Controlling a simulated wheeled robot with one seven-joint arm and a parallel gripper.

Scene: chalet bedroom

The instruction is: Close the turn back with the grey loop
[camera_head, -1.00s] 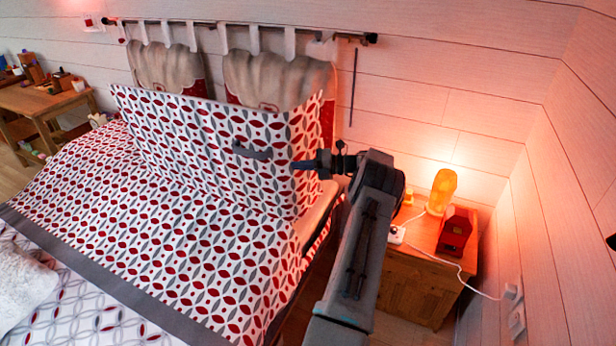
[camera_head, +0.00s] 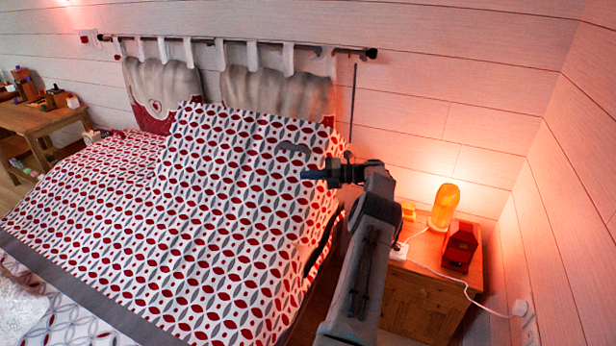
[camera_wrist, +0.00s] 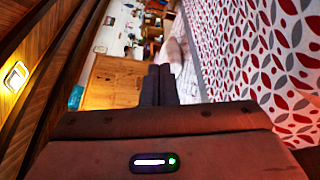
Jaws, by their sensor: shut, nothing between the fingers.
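The turn back (camera_head: 235,150) is the red, grey and white patterned flap of the bed cover. In the head view it slopes up toward the headboard, its far edge in front of the cushions. The grey loop (camera_head: 293,148) sits near its upper right. My gripper (camera_head: 305,174) is shut and empty, its tips just below the loop over the flap's right side. I cannot tell whether they touch the cloth. In the wrist view the dark fingers (camera_wrist: 158,84) are together, with the patterned cloth (camera_wrist: 270,60) to their right; the loop is not visible there.
Grey and red headboard cushions (camera_head: 275,95) hang from a rail behind the flap. A wooden nightstand (camera_head: 425,300) with a glowing orange lamp (camera_head: 445,205) and a red object (camera_head: 460,245) stands right of my arm. A wooden desk (camera_head: 40,120) is at far left.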

